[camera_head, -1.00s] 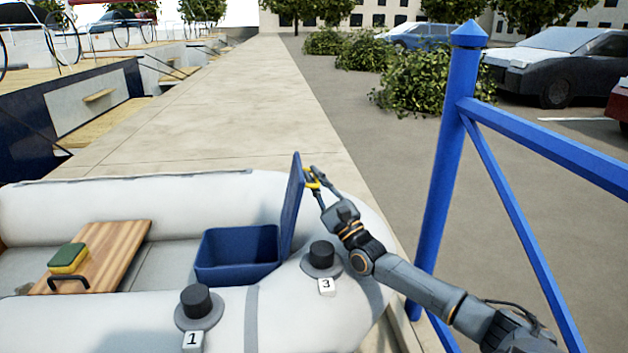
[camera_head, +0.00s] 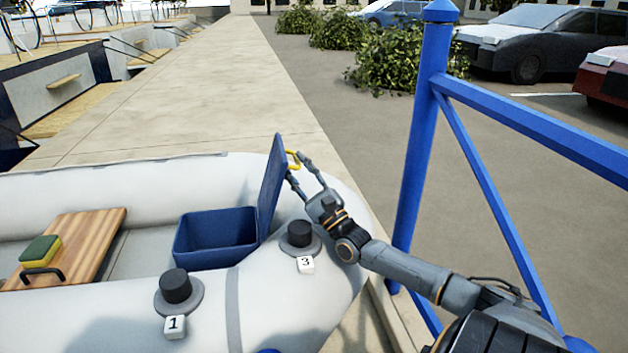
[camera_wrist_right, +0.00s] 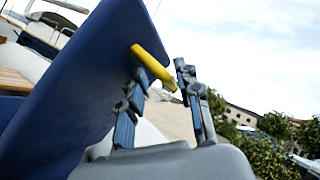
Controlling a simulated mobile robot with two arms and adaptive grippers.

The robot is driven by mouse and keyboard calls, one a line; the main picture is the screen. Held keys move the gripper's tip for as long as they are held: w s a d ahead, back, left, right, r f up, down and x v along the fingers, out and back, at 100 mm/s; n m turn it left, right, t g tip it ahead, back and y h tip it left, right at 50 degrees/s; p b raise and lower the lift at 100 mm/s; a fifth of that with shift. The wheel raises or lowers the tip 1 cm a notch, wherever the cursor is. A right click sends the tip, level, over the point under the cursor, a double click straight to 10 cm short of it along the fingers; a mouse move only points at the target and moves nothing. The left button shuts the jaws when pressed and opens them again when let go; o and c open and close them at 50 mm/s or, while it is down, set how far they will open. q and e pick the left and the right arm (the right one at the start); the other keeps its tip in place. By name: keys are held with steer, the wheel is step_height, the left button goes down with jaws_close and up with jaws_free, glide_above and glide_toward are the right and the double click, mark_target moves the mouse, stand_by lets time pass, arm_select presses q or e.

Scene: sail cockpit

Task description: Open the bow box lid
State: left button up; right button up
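The bow box (camera_head: 215,240) is a dark blue open-topped box in the inflatable boat. Its blue lid (camera_head: 270,185) stands raised along the right side, close to upright. A yellow handle (camera_head: 293,159) sticks out from the lid's outer face near the top. My right gripper (camera_head: 299,165) is beside that face with its fingers spread. In the right wrist view the lid (camera_wrist_right: 75,85) fills the left side. The handle (camera_wrist_right: 152,66) reaches between the open fingers (camera_wrist_right: 162,75), which are not clamped on it. My left gripper is not in view.
Black knobs marked 1 (camera_head: 175,287) and 3 (camera_head: 300,234) sit on the boat's near tube. A wooden board (camera_head: 85,240) with a green and yellow sponge (camera_head: 40,250) lies left of the box. A blue railing post (camera_head: 420,150) stands right, close to my arm.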

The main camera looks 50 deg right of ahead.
steer(key=v, duration=0.9)
stand_by(0.4)
